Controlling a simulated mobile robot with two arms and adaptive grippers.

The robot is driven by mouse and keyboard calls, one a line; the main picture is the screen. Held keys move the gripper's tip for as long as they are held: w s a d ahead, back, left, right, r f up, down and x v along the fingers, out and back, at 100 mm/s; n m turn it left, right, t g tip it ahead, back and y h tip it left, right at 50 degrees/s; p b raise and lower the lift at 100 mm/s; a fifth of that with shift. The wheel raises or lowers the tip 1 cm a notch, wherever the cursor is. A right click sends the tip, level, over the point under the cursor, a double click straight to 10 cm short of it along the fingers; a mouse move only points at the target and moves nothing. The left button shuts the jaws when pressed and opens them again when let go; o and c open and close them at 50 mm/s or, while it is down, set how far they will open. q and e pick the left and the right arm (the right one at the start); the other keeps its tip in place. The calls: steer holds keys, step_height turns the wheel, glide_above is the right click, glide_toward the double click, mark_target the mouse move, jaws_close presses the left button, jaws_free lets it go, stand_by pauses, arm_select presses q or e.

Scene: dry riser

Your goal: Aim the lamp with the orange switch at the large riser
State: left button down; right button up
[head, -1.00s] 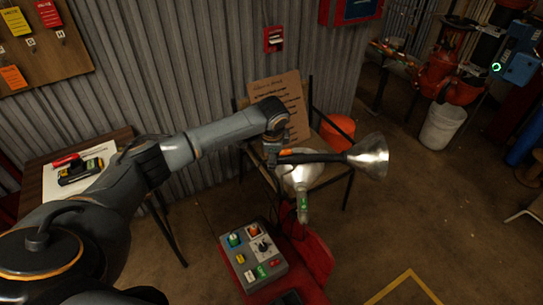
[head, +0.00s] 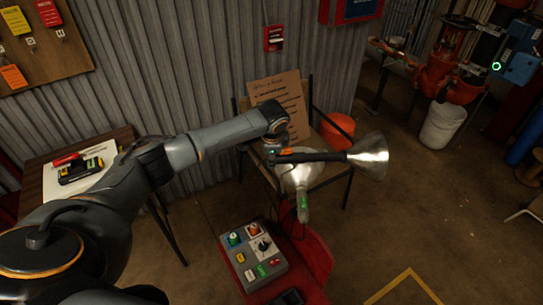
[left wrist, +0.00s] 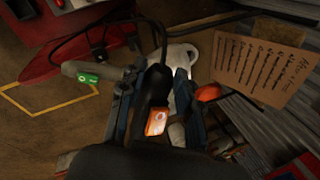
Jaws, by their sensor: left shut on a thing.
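The lamp with the orange switch (head: 287,152) has a dark handle and a silver reflector cone (head: 370,157) that points to the right in the head view. My left gripper (head: 275,153) is shut on its handle. In the left wrist view the orange switch (left wrist: 156,122) shows between the fingers. A second lamp, with a green switch (head: 303,203), is just below it; its pale reflector (head: 300,176) is partly covered by the held lamp. Red-orange riser pipework (head: 438,75) stands at the upper right; I cannot tell exactly which part is the large riser. My right gripper is not in view.
A grey control box (head: 252,258) sits on a red stand (head: 315,255) below the lamps. A chair (head: 345,185) holding a cardboard sign (head: 280,100) stands behind. A white bucket (head: 441,126) is near the risers. The floor right of the lamp is mostly clear.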

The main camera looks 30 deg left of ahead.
arm_select(q)
steer(key=shift+s+d+r+n+p, duration=0.2)
steer(key=shift+n+p, duration=0.3)
steer(key=shift+p, duration=0.2)
steer(key=shift+s+d+f+n+g+y+p, duration=0.1)
steer(key=shift+s+d+n+g+y+p, duration=0.25)
steer(key=shift+d+n+p, duration=0.65)
steer(key=shift+s+d+f+n+g+y+p, duration=0.1)
steer(key=shift+s+d+n+g+p, duration=0.3)
steer(key=shift+n+p, duration=1.1)
steer(key=shift+s+d+n+g+y+p, duration=0.25)
steer(key=shift+s+d+n+p, duration=0.4)
steer(key=shift+n+p, duration=0.6)
steer(key=shift+d, duration=0.1)
steer(key=c, duration=1)
jaws_free()
steer(key=shift+w, duration=0.1)
steer(key=shift+c, duration=0.2)
steer(key=shift+o, duration=0.6)
